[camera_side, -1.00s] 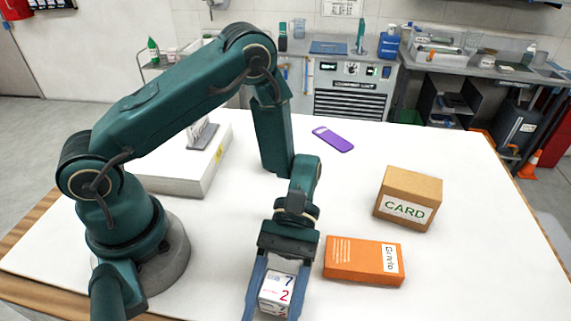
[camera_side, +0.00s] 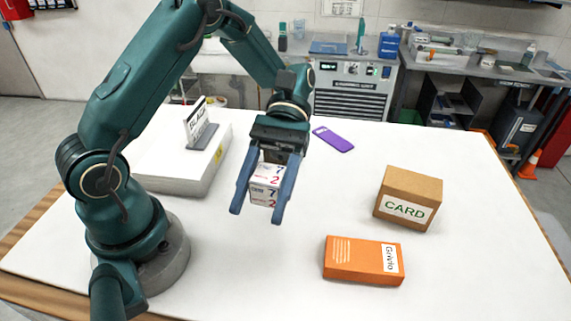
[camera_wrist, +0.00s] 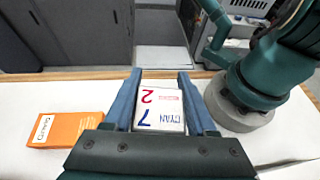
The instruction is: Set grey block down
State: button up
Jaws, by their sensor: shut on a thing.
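A pale grey-white block (camera_side: 266,188) with printed labels, a blue 7 and a red 2, is between the two blue fingers of my gripper (camera_side: 258,214). My gripper is shut on it, and the block appears held above the white table (camera_side: 300,285). In the wrist view the same block (camera_wrist: 160,110) sits between the fingers (camera_wrist: 160,72), with "CYAN 7" and a red 2 on its near face. The fingers reach past the block and hide its sides.
A brown CARD box (camera_side: 398,183) and an orange box (camera_side: 345,255) stand to the right. A purple flat case (camera_side: 334,139) lies behind. A white box (camera_side: 160,185) at left bears a small sign in a grey stand (camera_side: 200,137). The front middle of the table is clear.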

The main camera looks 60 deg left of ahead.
jog(key=s+a+m+y, duration=0.5)
jog(key=a+m+y, duration=0.2)
jog(key=m+y, duration=0.8)
jog(key=w+a+r+m+t+y, duration=0.1)
jog(key=w+a+m+t+y, duration=0.5)
jog(key=m+t, duration=0.5)
jog(key=w+d+r+m+t+h, duration=0.9)
jog(key=w+m+t+h, duration=0.3)
jog(key=m, duration=0.4)
jog(key=n+y, duration=0.3)
jog(key=y, duration=0.1)
send_over(345, 189)
notch_tip(345, 189, down, 10)
jog(key=shift+y, duration=0.4)
jog(key=shift+f, duration=5.25)
